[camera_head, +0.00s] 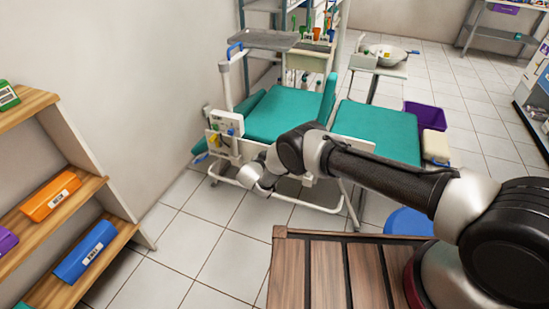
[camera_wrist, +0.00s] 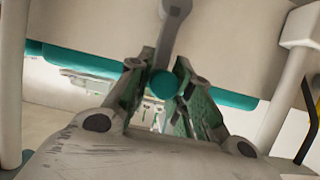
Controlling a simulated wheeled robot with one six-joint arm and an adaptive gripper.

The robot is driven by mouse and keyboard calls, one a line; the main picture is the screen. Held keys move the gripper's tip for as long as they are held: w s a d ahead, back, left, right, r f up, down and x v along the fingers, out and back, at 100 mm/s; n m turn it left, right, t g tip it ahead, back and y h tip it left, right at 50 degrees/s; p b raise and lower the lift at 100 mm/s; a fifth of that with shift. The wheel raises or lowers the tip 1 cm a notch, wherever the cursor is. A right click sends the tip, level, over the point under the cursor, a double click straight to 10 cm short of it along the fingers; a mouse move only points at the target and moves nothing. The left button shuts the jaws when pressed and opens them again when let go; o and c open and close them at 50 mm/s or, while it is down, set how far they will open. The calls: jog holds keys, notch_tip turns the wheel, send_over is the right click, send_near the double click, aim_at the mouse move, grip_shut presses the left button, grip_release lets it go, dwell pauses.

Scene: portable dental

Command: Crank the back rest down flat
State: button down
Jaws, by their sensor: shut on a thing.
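The dental chair has teal cushions (camera_head: 375,132) on a white frame in the head view. One teal panel (camera_head: 329,98) stands steeply tilted beside a flatter teal section (camera_head: 283,113); I cannot tell for certain which is the back rest. In the wrist view, a grey crank arm (camera_wrist: 174,28) comes down from the top and ends in a round teal knob (camera_wrist: 163,84). My gripper (camera_wrist: 164,66) has its two fingers on either side of the knob, shut on it. In the head view my gripper's fingers are hidden behind my wrist, low beside the chair.
A slatted wooden tabletop (camera_head: 330,272) lies in front. A shelf with coloured boxes (camera_head: 50,196) stands at left, close to the wall. A purple bin (camera_head: 427,116) and a blue round stool (camera_head: 409,221) are at right. Tiled floor (camera_head: 210,235) is clear between shelf and chair.

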jog(key=shift+s+d+f, duration=0.25)
jog(key=shift+d+f, duration=0.1)
jog(key=shift+f, duration=0.15)
jog(key=c, duration=1.4)
grip_release()
jog(key=shift+o, duration=0.6)
jog(key=shift+w+a+r, duration=0.15)
jog(key=shift+r, duration=0.05)
jog(key=v, duration=1.2)
jog(key=shift+f, duration=0.1)
